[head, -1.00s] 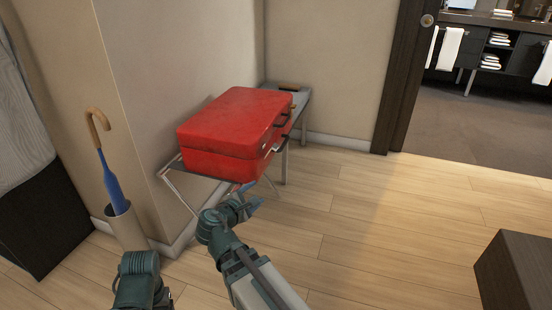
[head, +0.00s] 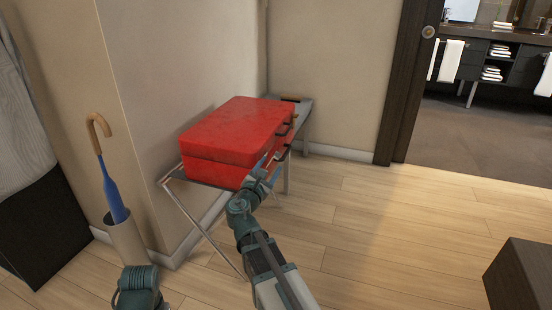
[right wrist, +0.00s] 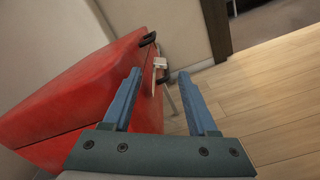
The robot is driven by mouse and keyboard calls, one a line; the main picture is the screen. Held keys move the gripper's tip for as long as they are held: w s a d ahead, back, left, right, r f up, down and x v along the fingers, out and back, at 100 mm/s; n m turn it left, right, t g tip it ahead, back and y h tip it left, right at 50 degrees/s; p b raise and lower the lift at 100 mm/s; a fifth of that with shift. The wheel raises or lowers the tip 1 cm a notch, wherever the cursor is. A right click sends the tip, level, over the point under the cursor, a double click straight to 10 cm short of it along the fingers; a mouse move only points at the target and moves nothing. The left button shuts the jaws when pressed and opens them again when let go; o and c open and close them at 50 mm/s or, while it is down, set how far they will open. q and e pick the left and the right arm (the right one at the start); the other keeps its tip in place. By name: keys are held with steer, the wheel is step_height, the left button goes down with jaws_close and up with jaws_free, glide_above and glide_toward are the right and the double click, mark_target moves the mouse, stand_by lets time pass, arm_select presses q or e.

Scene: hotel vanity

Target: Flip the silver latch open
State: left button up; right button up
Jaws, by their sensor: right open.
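A red suitcase (head: 238,138) lies closed on a metal luggage rack. It also shows tilted in the right wrist view (right wrist: 75,90). A small silver latch (right wrist: 159,64) is on the suitcase's front side, between and beyond my right fingertips in the right wrist view. I cannot tell its exact position. My right gripper (head: 269,168) is open and empty at the suitcase's front right side, with its blue fingers pointing at that side. It shows in the right wrist view (right wrist: 160,76) with the fingers apart. My arm partly hides the suitcase front in the head view. My left gripper is out of view.
The luggage rack (head: 172,182) stands against the wall. A blue umbrella (head: 112,190) with a wooden handle stands in a holder (head: 126,238) at the left. A dark box-like piece (head: 520,275) is at lower right. The wooden floor (head: 400,220) between is clear.

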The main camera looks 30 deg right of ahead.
mark_target(276, 158)
steer(key=shift+x, duration=3.15)
steer(key=shift+c, duration=0.3)
jaws_close()
